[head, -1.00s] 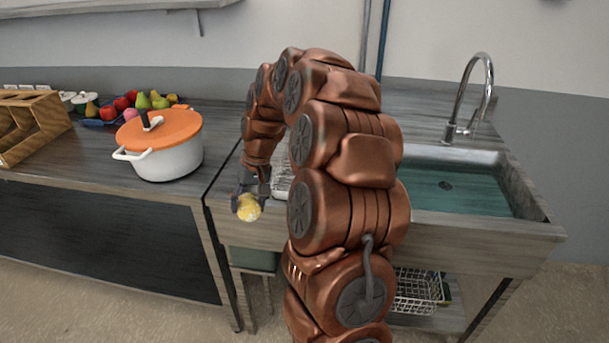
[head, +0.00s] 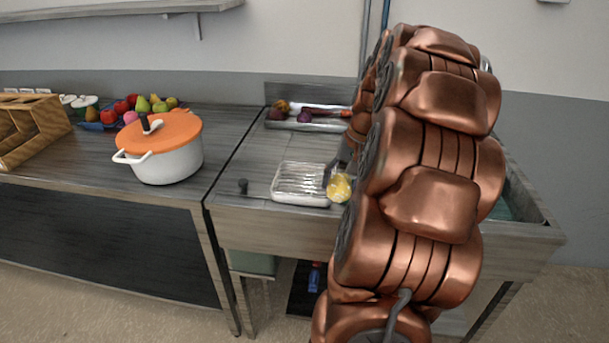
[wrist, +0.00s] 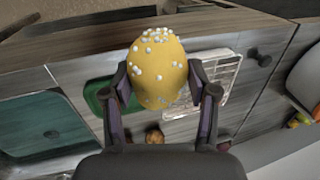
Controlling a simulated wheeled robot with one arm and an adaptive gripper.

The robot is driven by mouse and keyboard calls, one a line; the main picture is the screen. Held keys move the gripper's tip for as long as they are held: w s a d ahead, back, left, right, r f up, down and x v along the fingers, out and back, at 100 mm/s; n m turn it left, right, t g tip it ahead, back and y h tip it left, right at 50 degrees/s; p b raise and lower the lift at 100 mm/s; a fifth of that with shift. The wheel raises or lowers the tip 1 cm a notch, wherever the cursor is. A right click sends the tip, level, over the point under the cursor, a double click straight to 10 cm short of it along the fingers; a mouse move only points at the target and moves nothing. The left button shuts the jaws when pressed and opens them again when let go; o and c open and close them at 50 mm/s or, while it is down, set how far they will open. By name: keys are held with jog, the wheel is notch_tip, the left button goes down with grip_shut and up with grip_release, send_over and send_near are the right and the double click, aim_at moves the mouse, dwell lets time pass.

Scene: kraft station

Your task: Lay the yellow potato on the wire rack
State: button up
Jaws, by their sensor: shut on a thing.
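The yellow potato (head: 340,188) is held in my gripper (head: 336,180), at the right edge of the wire rack in the head view. In the wrist view the potato (wrist: 159,68), dotted with small white beads, sits between the two fingers of my gripper (wrist: 160,95). The wire rack (head: 300,182) is a pale grid tray on the counter by the sink. It also shows in the wrist view (wrist: 222,70), beside and behind the potato. I cannot tell how high the potato is above the counter. My arm hides most of the sink.
A white pot (head: 165,160) with an orange lid stands on the left counter. A small dark knob (head: 243,186) is left of the rack. A tray (head: 330,125) with vegetables lies at the back. In the wrist view, a green item (wrist: 98,94) lies between sink (wrist: 45,125) and rack.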

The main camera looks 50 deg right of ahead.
jog(key=p, duration=0.5)
send_over(302, 179)
jog(key=shift+s+d+f, duration=0.2)
jog(key=shift+f, duration=0.2)
jog(key=shift+s+d+f, duration=0.15)
jog(key=shift+s+f, duration=0.05)
jog(key=shift+f, duration=0.15)
jog(key=shift+s+f+p, duration=0.1)
jog(key=shift+f+p, duration=0.3)
jog(key=shift+f, duration=1.35)
jog(key=shift+f, duration=0.2)
jog(key=o, duration=1.2)
jog(key=shift+o, duration=0.2)
jog(key=shift+r, duration=0.15)
jog(key=shift+d+r, duration=0.15)
jog(key=shift+r, duration=0.35)
jog(key=b+v, duration=0.2)
jog(key=v, duration=0.9)
jog(key=shift+b, duration=0.3)
